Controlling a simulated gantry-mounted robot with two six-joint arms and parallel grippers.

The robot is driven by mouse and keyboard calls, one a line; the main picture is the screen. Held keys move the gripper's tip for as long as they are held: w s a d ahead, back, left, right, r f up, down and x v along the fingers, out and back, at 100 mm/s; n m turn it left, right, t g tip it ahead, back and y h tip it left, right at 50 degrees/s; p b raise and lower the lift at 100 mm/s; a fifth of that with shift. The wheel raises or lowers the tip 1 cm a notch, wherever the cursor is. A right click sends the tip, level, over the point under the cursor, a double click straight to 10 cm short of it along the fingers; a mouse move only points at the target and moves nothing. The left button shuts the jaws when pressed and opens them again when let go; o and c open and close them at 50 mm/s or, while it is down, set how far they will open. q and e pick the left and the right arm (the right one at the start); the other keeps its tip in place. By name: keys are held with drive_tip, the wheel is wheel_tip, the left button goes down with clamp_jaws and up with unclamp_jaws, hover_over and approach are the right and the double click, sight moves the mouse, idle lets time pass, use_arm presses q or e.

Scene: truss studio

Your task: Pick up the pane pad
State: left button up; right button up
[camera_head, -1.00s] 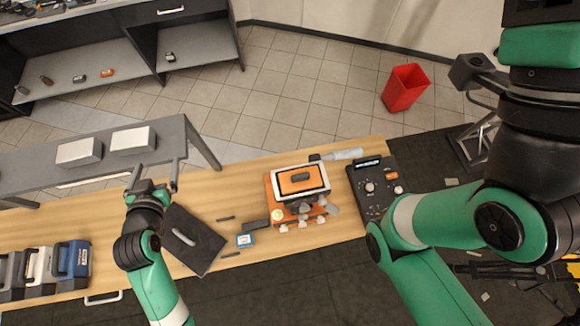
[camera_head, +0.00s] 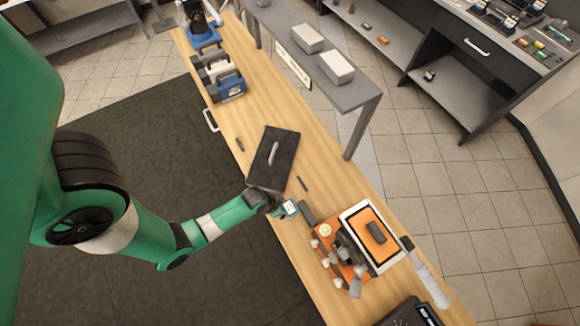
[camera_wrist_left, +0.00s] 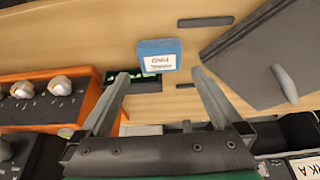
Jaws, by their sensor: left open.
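The pane pad is a small blue block with a white label, lying on the wooden table (camera_head: 262,118). It shows in the head view (camera_head: 290,208) and, with its label upside down, in the left wrist view (camera_wrist_left: 157,56). My left gripper (camera_wrist_left: 160,76) is open and empty. In the wrist view its two fingers point at the pad, one to either side of it, with the pad just beyond the tips; I cannot tell the exact height gap. In the head view the left gripper (camera_head: 276,202) is right beside the pad. My right gripper is not in view.
A dark board with a grey handle (camera_head: 265,165) lies close to the pad on one side. An orange device with knobs (camera_head: 330,245) stands on the other. Thin dark strips (camera_head: 303,184) lie nearby. Blue and white cases (camera_head: 228,86) stand at the table's far end.

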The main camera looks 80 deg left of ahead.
sight(289, 208)
use_arm(q)
drive_tip(key=shift+w+f, duration=0.3)
drive_tip(key=shift+f, duration=0.1)
drive_tip(key=b+x, duration=0.1)
drive_tip(key=x, duration=0.1)
drive_tip(key=b+x, duration=0.1)
drive_tip(key=x, duration=0.2)
drive_tip(key=shift+s+f, duration=0.2)
drive_tip(key=c, duration=1.1)
